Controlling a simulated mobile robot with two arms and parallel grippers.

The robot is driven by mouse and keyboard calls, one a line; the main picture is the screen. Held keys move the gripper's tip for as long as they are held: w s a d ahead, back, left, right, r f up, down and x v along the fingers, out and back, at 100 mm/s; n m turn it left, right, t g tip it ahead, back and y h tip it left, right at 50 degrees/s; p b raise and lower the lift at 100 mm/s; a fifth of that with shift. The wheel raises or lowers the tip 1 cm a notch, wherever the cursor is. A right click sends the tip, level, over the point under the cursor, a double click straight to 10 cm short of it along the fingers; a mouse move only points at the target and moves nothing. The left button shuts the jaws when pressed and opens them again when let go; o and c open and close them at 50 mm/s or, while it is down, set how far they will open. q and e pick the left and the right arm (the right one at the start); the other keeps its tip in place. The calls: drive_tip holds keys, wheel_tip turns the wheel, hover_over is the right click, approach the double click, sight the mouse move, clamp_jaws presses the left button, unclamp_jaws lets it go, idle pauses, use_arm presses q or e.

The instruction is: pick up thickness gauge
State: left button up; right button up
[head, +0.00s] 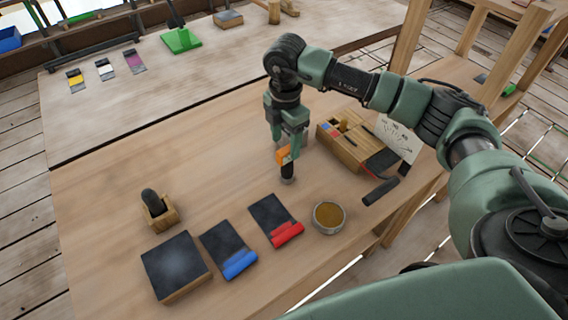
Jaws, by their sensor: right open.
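A small upright thing with an orange part (284,155) above a black shaft and a grey foot stands on the wooden table; it looks like the thickness gauge, though I cannot be sure. My right gripper (289,146) points down directly over it, with the jaws open and the fingertips at about its orange top. The fingers partly hide the top, and I cannot tell whether they touch it. My left gripper is not in view.
An open wooden box (349,152) stands close on the right, beside a white sheet (398,138). A round tin (328,218), a red-edged pad (272,216), a blue-edged pad (225,245) and a dark block (174,264) lie in front.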

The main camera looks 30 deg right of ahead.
sight(287, 160)
drive_tip(key=shift+f, duration=0.55)
drive_tip(key=shift+f+p, duration=0.35)
drive_tip(key=f+p, duration=0.1)
drive_tip(key=f, duration=0.1)
drive_tip(key=s+f+p, duration=0.1)
drive_tip(key=f, duration=0.1)
drive_tip(key=shift+f, duration=0.2)
drive_tip(key=shift+w+f, duration=0.15)
drive_tip(key=shift+f, duration=0.3)
drive_tip(key=shift+c, duration=0.4)
clamp_jaws()
